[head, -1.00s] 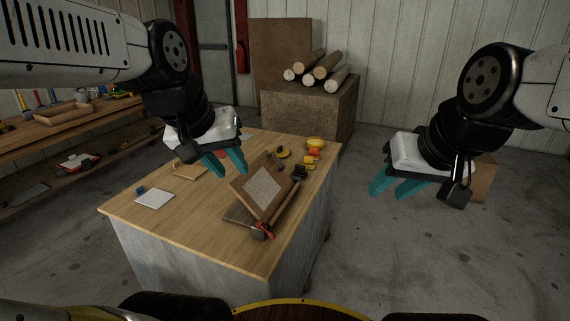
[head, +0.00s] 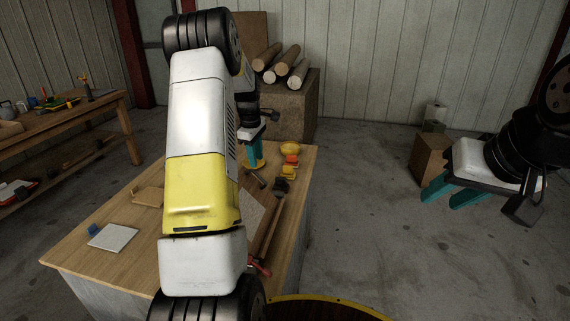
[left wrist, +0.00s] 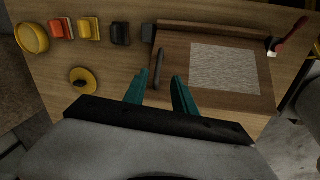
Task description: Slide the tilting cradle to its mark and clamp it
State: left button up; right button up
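The tilting cradle is a brown board (left wrist: 258,90) with a pale grey panel (left wrist: 225,68). In the head view, my left arm hides much of it, but part of the panel (head: 252,210) shows. A dark rod-like handle (left wrist: 159,68) stands at the board's edge. My left gripper (head: 254,152) is open. In the left wrist view its fingertips (left wrist: 159,80) are on either side of the handle's line; contact cannot be told. A red-handled clamp (left wrist: 291,36) is at the cradle's far corner. My right gripper (head: 452,192) is open and empty, off the bench. I cannot make out the mark.
The wooden bench (head: 85,265) also bears a yellow bowl (head: 291,149), yellow and red blocks, a yellow disc (left wrist: 83,80), a pale tile (head: 113,237) and a blue block (head: 94,228). A log-topped crate (head: 290,110) stands behind.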

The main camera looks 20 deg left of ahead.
pick_arm(q)
jog(key=f, duration=0.2)
jog(key=w+f, duration=0.1)
jog(key=f, duration=0.5)
jog(key=shift+w+f, duration=0.1)
jog(key=shift+w, duration=0.15)
grip_shut()
dwell(1.1)
